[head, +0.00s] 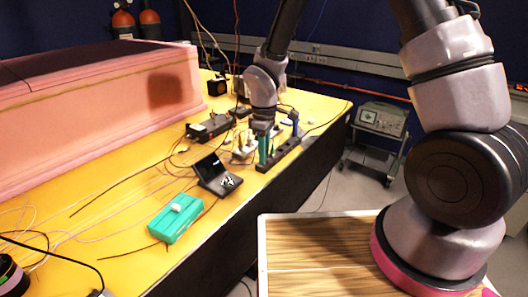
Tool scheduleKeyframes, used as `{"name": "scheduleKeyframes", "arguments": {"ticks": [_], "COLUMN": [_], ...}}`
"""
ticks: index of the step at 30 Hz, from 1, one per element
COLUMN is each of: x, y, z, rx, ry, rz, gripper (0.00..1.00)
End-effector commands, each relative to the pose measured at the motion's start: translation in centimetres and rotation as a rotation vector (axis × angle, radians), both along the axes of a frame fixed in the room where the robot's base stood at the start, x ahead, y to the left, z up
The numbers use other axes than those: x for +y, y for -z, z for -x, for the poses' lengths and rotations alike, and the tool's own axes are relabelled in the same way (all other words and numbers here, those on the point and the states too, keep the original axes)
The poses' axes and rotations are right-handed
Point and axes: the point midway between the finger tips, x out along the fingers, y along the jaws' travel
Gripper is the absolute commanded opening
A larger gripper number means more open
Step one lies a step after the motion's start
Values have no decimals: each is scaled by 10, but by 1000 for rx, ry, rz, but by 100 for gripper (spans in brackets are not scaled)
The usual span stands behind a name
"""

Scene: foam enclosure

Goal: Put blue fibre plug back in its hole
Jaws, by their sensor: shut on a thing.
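My gripper (266,146) is over the left side of the black block (283,154), near the yellow table's right edge. It is shut on a small plug-like thing, which is mostly hidden and too small to identify. Teal-green upright parts show at the gripper's tip; I cannot tell whether they are fingers or a plug. A small blue upright piece (294,117) stands by the far end of the block, apart from the gripper. I cannot tell whether it is the blue fibre plug. The holes in the block are too small to make out clearly.
The yellow table (130,262) holds a teal box (176,219), a black device with a tilted screen (216,176), loose cables and a pink foam enclosure (100,110). A wood-topped surface (320,250) is in front. An instrument cart (378,130) stands beyond, on clear floor.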

Motion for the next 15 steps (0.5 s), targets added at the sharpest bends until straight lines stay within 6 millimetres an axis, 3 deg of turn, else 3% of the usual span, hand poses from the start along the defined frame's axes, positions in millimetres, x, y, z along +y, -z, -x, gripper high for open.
{"name": "scheduleKeyframes", "arguments": {"ticks": [6,7,9,15], "x": [0,0,0,0], "y": [4,4,4,4], "z": [0,0,0,0], "rx": [0,0,0,0], "ry": [-1,-1,-1,-1], "rz": [0,-1,-1,-1], "gripper": [0,35,58,58]}}
